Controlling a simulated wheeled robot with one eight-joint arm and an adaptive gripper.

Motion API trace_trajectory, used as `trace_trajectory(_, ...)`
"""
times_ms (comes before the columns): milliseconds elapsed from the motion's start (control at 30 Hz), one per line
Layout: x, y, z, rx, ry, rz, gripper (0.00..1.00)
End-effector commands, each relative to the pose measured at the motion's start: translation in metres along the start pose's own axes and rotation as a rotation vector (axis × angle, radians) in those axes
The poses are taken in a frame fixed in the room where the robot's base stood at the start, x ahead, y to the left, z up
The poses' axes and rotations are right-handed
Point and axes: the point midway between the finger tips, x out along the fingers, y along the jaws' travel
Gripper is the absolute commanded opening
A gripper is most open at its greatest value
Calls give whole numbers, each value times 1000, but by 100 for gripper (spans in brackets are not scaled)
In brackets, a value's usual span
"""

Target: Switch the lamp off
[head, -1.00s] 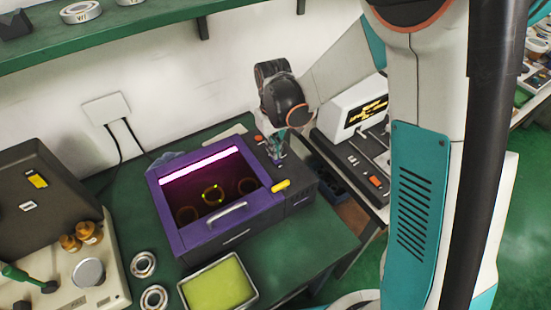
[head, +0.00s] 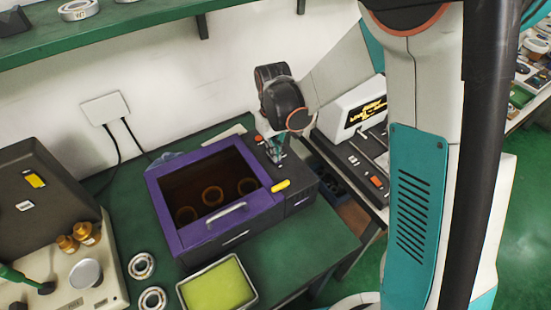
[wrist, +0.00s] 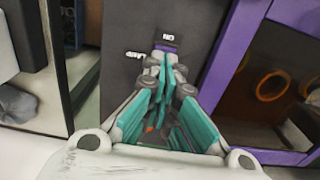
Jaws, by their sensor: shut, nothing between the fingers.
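The purple-framed box (head: 166,228) stands on the green bench, and its window is dark, with no lit lamp strip inside. Three rings show dimly behind the glass. On its right is a dark control panel (head: 297,190), seen in the wrist view (wrist: 122,30) with labels reading LAMP and ON. My gripper (head: 276,158) is over that panel, pointing down. In the wrist view its teal fingers (wrist: 170,62) are together and empty, their tips at the lamp switch just below the ON label. They hide most of the switch, so its position and any contact cannot be told.
A yellow-green tray (head: 252,296) and two bearing rings (head: 142,265) lie in front of the box. A shelf (head: 130,30) runs above.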

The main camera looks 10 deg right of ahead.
Motion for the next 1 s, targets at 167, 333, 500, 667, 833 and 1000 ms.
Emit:
trace_trajectory(167,-6,0,0,0,-1,0,0)
trace_trajectory(333,-19,0,0,0,-1,0,0)
trace_trajectory(500,-31,0,0,0,-1,0,0)
trace_trajectory(667,-42,0,0,0,-1,0,0)
trace_trajectory(833,-55,0,0,0,-1,0,0)
trace_trajectory(1000,-67,0,0,0,-1,0,0)
